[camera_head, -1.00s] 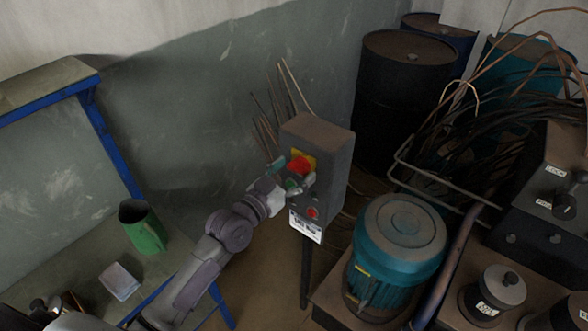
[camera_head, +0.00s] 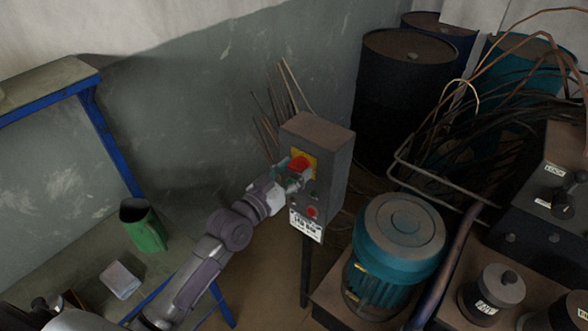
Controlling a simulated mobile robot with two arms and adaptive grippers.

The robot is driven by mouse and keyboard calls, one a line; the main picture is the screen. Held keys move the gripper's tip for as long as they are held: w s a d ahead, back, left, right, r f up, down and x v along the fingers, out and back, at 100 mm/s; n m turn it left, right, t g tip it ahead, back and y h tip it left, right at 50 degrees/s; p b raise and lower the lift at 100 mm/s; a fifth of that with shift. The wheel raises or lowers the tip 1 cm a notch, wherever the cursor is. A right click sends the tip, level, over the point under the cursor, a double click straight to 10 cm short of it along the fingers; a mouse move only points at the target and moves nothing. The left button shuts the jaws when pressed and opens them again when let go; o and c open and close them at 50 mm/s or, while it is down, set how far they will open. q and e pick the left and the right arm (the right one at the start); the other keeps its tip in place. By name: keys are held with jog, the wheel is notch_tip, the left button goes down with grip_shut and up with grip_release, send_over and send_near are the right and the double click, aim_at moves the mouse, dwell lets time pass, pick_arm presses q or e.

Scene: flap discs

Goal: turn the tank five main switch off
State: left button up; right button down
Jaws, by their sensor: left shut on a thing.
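A dark grey switch box (camera_head: 331,182) stands on a post in front of the wall. On its front face is a red rotary switch (camera_head: 299,163) on a yellow plate (camera_head: 313,158). Below are a small red button (camera_head: 312,211) and a white label (camera_head: 306,226), whose text is too small to read surely. My left gripper (camera_head: 294,178) comes in from the lower left and is shut on the red switch, hiding part of it. My right gripper is not in view.
A blue-framed bench (camera_head: 205,275) at left holds a green jug (camera_head: 145,226) and a small pale block (camera_head: 120,280). A teal motor (camera_head: 399,240) stands right of the box. Dark drums (camera_head: 406,95) and tangled cables (camera_head: 470,135) lie behind.

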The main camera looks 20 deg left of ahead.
pick_arm(q)
jog(key=n+p, duration=0.1)
jog(key=n, duration=0.2)
jog(key=n+p, duration=0.1)
jog(key=n, duration=0.4)
jog(key=shift+a, duration=0.1)
jog(key=n, duration=0.4)
jog(key=shift+f, duration=0.1)
jog(key=shift+a+f+n+p, duration=0.1)
jog(key=shift+n+p, duration=0.3)
jog(key=shift+n, duration=2.1)
jog(key=o, duration=1.2)
jog(key=shift+c, duration=0.2)
jog(key=v, duration=1.2)
